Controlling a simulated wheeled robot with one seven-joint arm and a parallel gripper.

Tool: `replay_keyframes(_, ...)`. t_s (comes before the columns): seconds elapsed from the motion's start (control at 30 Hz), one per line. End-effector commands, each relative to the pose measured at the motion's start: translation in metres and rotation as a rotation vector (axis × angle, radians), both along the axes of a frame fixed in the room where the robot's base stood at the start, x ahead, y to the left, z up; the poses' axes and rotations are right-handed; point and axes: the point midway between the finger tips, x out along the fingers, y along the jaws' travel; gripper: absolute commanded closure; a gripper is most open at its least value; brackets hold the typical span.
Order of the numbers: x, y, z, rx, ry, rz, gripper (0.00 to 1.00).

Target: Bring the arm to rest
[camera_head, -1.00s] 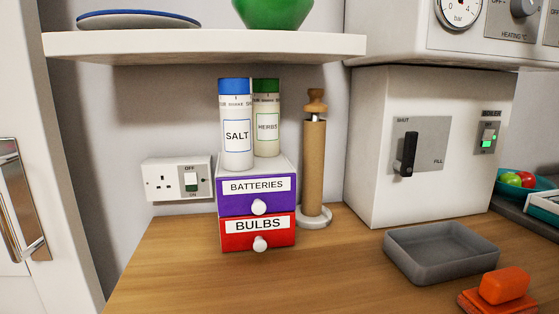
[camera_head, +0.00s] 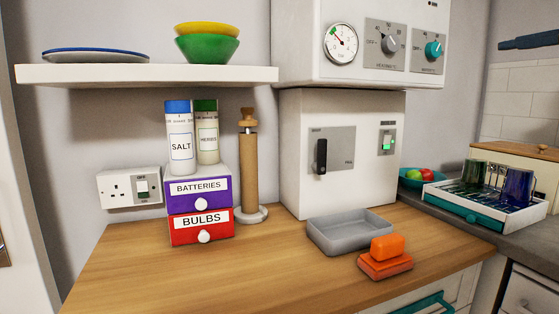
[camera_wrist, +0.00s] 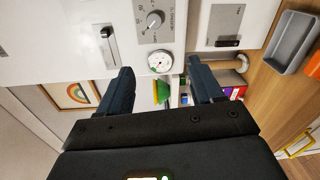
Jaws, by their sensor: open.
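My gripper (camera_wrist: 159,66) shows in the wrist view with its two dark fingers wide apart. Nothing is held between them. It is in the air, facing the white control unit, whose dial gauge (camera_wrist: 160,61) shows just beyond the gap between the fingertips. The wrist picture is turned, so the worktop (camera_wrist: 262,95) lies at its right. In the head view a dark blue bar (camera_head: 530,40) enters at the upper right edge; I cannot tell whether it is one of my fingers. The rest of my arm is hidden there.
The worktop (camera_head: 190,270) carries drawers (camera_head: 200,227) with jars on top, a wooden roll holder (camera_head: 249,165), a grey tray (camera_head: 350,235) and an orange block (camera_head: 388,247). A shelf (camera_head: 150,75) and the control unit (camera_head: 300,45) overhang it. Glasses stand in a rack (camera_head: 470,212).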

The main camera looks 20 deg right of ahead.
Motion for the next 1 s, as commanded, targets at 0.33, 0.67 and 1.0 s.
replay_keyframes(0.33, 0.016, 0.0, -0.019, 0.177, -0.056, 0.029, 0.34)
replay_keyframes(0.67, 0.043, 0.007, -0.068, 0.519, -0.132, 0.062, 0.34)
replay_keyframes(1.0, 0.064, 0.035, -0.166, 0.999, -0.187, 0.041, 0.34)
